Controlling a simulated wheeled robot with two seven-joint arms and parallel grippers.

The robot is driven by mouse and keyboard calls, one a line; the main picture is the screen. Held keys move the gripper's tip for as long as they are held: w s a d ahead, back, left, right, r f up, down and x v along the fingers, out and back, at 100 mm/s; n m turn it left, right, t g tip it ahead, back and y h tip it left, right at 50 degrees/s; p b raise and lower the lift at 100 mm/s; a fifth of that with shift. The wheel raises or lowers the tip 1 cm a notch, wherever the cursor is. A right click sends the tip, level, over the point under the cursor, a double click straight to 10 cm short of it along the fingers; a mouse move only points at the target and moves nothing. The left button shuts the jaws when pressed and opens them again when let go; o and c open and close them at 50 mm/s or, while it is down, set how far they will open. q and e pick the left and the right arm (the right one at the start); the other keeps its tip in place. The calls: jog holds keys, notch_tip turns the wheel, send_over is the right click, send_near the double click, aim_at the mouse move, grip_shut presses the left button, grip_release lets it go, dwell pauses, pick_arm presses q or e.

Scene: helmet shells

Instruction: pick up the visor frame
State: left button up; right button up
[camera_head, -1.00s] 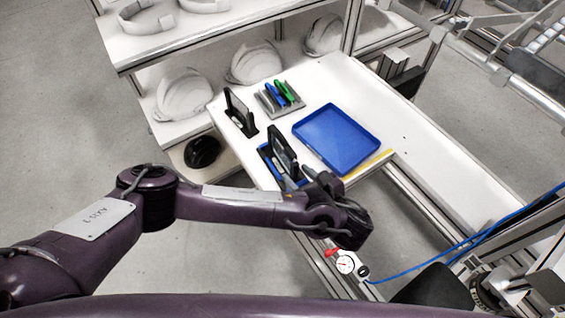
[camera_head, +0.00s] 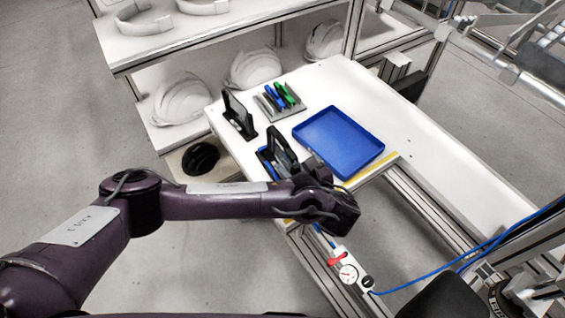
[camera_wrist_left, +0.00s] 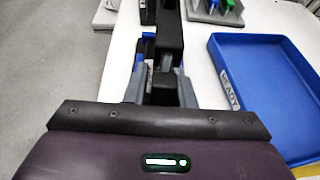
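I take the visor frame to be the black upright frame (camera_head: 279,146) in a blue holder (camera_head: 262,160) near the table's front left edge; a similar black frame (camera_head: 238,114) stands behind it. My left gripper (camera_head: 291,178) is at the near side of the blue holder, partly hidden by my wrist. In the left wrist view my left gripper (camera_wrist_left: 161,90) has its grey fingers apart, with a black part (camera_wrist_left: 168,40) ahead of and partly between them. I cannot tell whether they touch it. My right gripper is not in view.
A blue tray (camera_head: 379,157), labelled READY in the wrist view, lies empty to the right. A grey rack (camera_head: 264,105) with blue and green tools stands behind. White helmet shells (camera_head: 181,98) sit on a shelf at left. The table's right part is clear.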

aim_at(284, 139)
pick_arm(q)
grip_shut()
jog(key=shift+r, duration=0.15)
jog(key=shift+r, duration=0.35)
notch_tip(284, 139, up, 8)
jog(key=p, duration=0.4)
jog(key=shift+r, duration=0.1)
jog(key=shift+r+p, duration=0.5)
jog(key=shift+p, duration=0.15)
jog(key=shift+w+r+m+t, duration=0.3)
jog(key=shift+w, duration=0.1)
jog(key=w+a+r+m+t+h, duration=0.1)
jog(key=w+a+r+m+h, duration=0.2)
jog(key=a+r, duration=1.5)
jog(key=r+m+h, duration=0.1)
jog(key=m+h, duration=0.2)
jog(key=h, duration=0.1)
jog(key=shift+w+a+t, duration=0.2)
jog(key=shift+a+t, duration=0.1)
jog(key=shift+t, duration=0.1)
